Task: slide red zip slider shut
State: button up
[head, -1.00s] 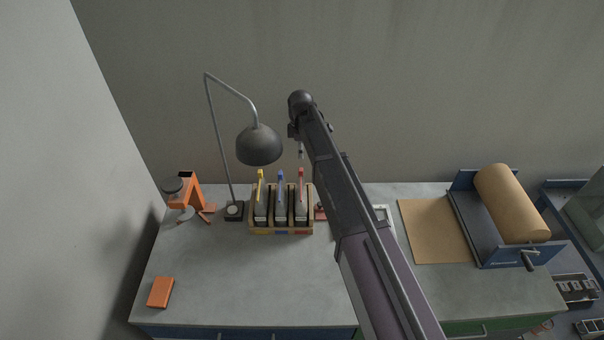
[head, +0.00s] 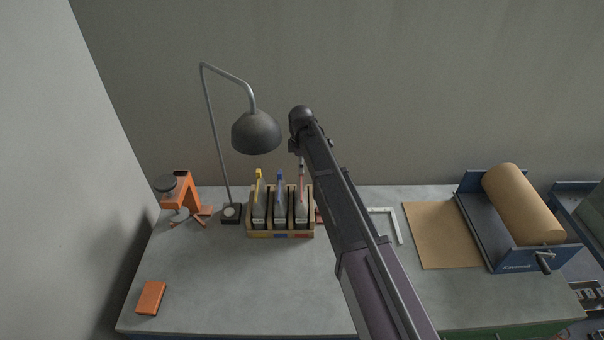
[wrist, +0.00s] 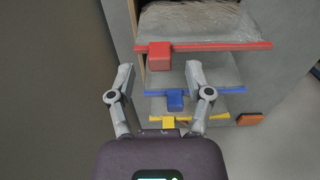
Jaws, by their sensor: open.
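Three clear zip bags stand in a wooden rack (head: 262,233) in the head view, with yellow, blue and red tops from left to right. In the wrist view the red zip slider (wrist: 160,56) is a red block near the left end of the red zip strip (wrist: 225,46). The blue slider (wrist: 175,98) and yellow slider (wrist: 168,122) sit on the strips below it. My gripper (wrist: 160,72) is open and empty. Its fingertips lie either side of the red slider in the picture; I see no contact. In the head view my arm partly hides the red bag's side.
A desk lamp (head: 256,132) hangs behind and left of the rack. An orange clamp-like stand (head: 183,195) and an orange block (head: 151,298) are at left. A white angle frame (head: 397,226), brown paper sheet (head: 442,235) and paper roll (head: 522,203) are at right.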

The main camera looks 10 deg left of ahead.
jog(key=shift+f+b, duration=0.7)
jog(key=shift+f, duration=0.25)
jog(key=shift+c, duration=0.2)
grip_shut()
